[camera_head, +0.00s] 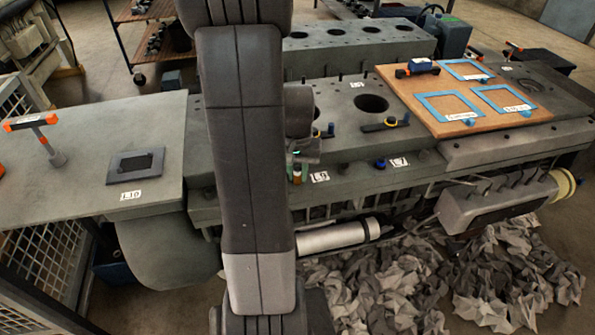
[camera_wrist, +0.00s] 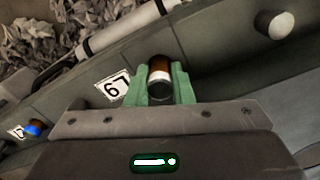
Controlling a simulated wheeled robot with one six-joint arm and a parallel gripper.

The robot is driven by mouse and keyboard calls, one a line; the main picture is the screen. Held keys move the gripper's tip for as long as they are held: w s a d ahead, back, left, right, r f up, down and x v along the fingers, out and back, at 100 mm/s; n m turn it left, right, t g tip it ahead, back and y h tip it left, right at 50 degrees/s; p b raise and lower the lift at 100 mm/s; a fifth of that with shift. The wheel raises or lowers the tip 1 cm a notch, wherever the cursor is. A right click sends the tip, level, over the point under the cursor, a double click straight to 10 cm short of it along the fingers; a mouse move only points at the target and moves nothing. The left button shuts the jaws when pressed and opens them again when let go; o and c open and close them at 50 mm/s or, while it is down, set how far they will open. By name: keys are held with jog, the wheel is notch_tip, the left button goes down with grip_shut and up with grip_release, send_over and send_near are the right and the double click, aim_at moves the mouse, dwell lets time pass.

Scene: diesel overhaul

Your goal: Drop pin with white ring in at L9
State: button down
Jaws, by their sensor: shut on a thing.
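The pin with the white ring (camera_wrist: 159,72) is copper-brown with a pale band and sits between the green fingers of my gripper (camera_wrist: 161,88) in the wrist view. My gripper is shut on it. In the head view my gripper (camera_head: 302,163) is low over the engine block's side ledge, and the pin (camera_head: 297,176) shows as a small brown piece below the fingers. The L9 label (camera_head: 319,177) is just right of the pin; in the wrist view the label (camera_wrist: 114,86) appears upside down, left of the fingers. The L9 hole is hidden, so I cannot tell whether the pin has entered it.
A blue-ringed pin (camera_head: 380,164) stands by the L7 label (camera_head: 399,161), along the same ledge. A yellow-ringed part (camera_head: 390,122) lies on the block top. A wooden board (camera_head: 470,110) with blue frames is at the right. Crumpled grey material (camera_head: 400,285) covers the floor below.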

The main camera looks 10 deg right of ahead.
jog(key=shift+f, duration=0.15)
jog(key=shift+f+b, duration=0.3)
jog(key=shift+b, duration=0.1)
jog(key=c, duration=0.8)
grip_release()
jog(key=shift+r, duration=0.1)
jog(key=shift+r, duration=0.1)
jog(key=shift+r+p, duration=2.85)
jog(key=shift+r, duration=0.6)
jog(key=shift+f, duration=0.15)
notch_tip(320, 180, down, 7)
jog(key=b, duration=0.5)
